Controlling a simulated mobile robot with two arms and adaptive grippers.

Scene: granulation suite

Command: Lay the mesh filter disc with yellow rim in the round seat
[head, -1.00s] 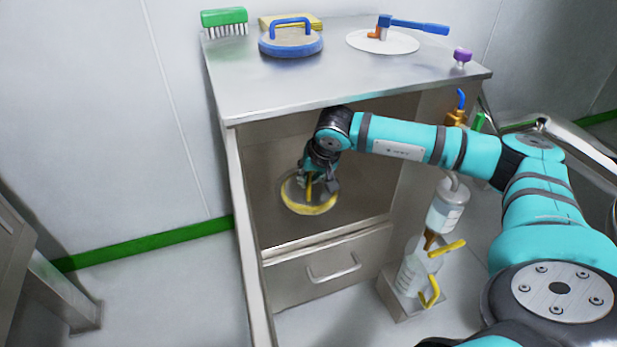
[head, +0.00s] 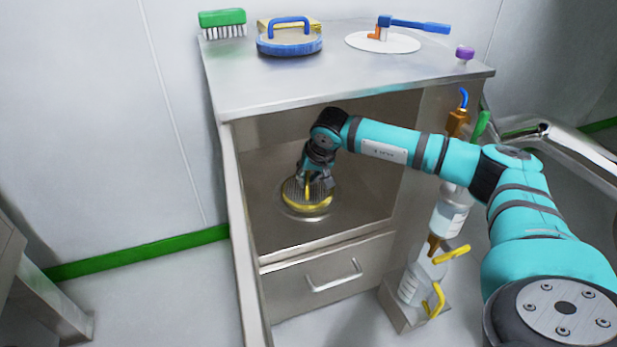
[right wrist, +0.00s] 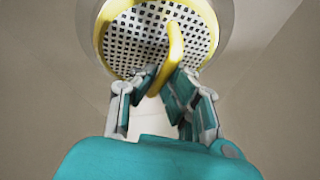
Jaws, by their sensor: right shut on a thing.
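The mesh filter disc (head: 293,195) has a yellow rim and a yellow handle, and is in the open compartment of the steel cabinet. My right gripper (head: 318,185) points down over it and is shut on the handle. In the right wrist view the fingers (right wrist: 160,92) close on the yellow handle, with the dark-holed mesh (right wrist: 130,40) behind. The round seat (head: 305,215) shows as a grey metal ring just in front of and around the disc. I cannot tell whether the disc touches it. My left gripper is out of view.
The cabinet top (head: 260,85) overhangs the compartment. On it are a green brush (head: 223,20), a blue-handled round pad (head: 290,42), a white disc (head: 370,42) with a blue-handled tool, and a purple knob (head: 464,53). A bottle (head: 420,275) stands right of the drawer (head: 330,275).

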